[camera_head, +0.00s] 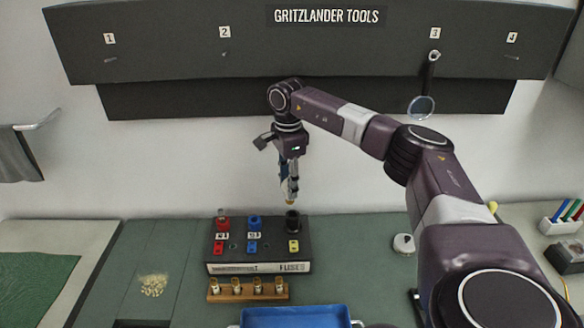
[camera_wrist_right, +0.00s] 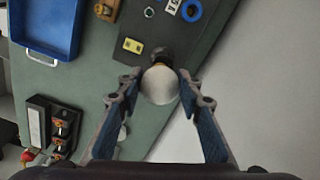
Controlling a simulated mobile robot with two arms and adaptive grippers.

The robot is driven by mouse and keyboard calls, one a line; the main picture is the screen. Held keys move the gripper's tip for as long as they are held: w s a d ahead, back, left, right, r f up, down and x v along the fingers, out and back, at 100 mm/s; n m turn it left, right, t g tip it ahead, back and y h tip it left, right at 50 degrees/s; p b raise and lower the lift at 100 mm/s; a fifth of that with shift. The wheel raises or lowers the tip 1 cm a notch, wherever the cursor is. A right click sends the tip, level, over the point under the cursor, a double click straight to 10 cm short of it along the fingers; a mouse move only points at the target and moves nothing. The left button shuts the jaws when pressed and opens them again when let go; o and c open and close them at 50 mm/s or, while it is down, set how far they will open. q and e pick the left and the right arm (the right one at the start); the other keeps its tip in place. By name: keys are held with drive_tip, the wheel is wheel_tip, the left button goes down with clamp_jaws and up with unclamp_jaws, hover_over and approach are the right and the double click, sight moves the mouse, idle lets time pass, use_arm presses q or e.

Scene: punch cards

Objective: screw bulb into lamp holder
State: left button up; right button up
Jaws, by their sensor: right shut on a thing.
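My right gripper (camera_head: 289,190) points down above the right part of the black fuse box (camera_head: 258,267). Its fingers, which also show in the right wrist view (camera_wrist_right: 158,85), are shut on a pale round bulb (camera_wrist_right: 160,88). In the head view only the bulb's brassy lower end (camera_head: 290,203) shows below the fingertips. The black lamp holder (camera_head: 292,222) stands on the box just below the bulb, with a small gap between them in the head view. In the right wrist view the bulb partly hides the holder (camera_wrist_right: 161,56). My left gripper is in neither view.
Red and blue sockets (camera_head: 254,223) stand on the box left of the holder. A wooden rack (camera_head: 248,290) with several small fuses lies in front, and a blue tray (camera_head: 295,316) is nearer. A white round object (camera_head: 403,244) lies to the right. The air around the gripper is clear.

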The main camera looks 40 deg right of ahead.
drive_tip(key=shift+w+d+r+m, duration=0.15)
drive_tip(key=shift+d+m, duration=0.15)
drive_tip(key=shift+d, duration=0.3)
drive_tip(key=shift+d+f, duration=0.2)
drive_tip(key=shift+f+b, duration=0.55)
wheel_tip(320, 180, down, 2)
drive_tip(key=shift+a+f+b, duration=0.1)
drive_tip(key=shift+f+b, duration=0.1)
drive_tip(key=shift+b, duration=0.8)
drive_tip(key=shift+f+b, duration=0.45)
drive_tip(key=shift+f, duration=0.2)
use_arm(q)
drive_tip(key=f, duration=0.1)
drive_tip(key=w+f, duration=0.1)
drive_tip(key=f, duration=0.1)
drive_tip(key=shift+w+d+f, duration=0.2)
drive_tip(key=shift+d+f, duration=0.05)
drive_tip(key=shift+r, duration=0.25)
use_arm(e)
drive_tip(key=shift+r, duration=0.1)
use_arm(q)
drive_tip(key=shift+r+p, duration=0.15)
drive_tip(key=shift+p, duration=0.25)
use_arm(e)
drive_tip(key=shift+f, duration=0.25)
